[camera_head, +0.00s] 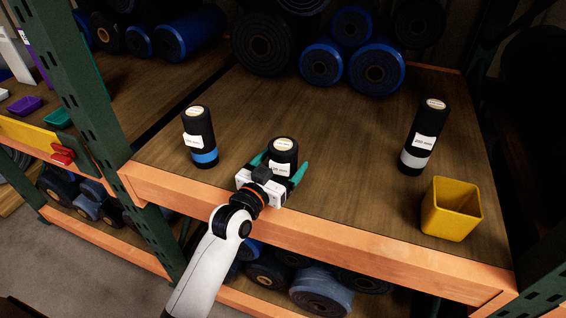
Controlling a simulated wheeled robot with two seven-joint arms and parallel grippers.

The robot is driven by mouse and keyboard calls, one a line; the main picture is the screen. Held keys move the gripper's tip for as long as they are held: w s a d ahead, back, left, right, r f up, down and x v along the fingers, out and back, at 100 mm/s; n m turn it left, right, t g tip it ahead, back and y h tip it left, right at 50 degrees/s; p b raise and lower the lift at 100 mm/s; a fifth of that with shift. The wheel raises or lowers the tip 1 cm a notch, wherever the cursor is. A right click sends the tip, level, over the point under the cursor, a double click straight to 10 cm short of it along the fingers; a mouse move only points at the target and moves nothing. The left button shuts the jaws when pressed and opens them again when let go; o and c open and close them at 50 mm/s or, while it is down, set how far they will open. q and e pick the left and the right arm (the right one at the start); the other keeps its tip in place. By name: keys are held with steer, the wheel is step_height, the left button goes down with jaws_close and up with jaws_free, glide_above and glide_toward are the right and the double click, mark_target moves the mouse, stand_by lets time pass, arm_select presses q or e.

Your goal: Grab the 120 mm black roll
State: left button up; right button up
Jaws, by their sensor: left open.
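The short black roll (284,149) stands upright near the front edge of the shelf, with a pale core on top. Its white label is partly hidden by my gripper, so I cannot read the full size. My left gripper (279,166) is open, with one teal finger on each side of this roll. I cannot tell whether the fingers touch it. The lower part of the roll is hidden behind the gripper. My right gripper is not in view.
A black roll with a blue band (199,137) stands to the left. A taller black roll with a white band (422,138) stands to the right, behind a yellow bin (451,209). Large rolls (377,67) lie at the back. An orange beam (330,248) edges the shelf (330,130).

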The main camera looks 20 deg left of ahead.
mark_target(287, 139)
arm_select(q)
steer(key=x, duration=0.3)
steer(key=shift+s, duration=0.1)
steer(key=c, duration=1.4)
steer(key=shift+r+p, duration=0.7)
steer(key=shift+r, duration=4.4)
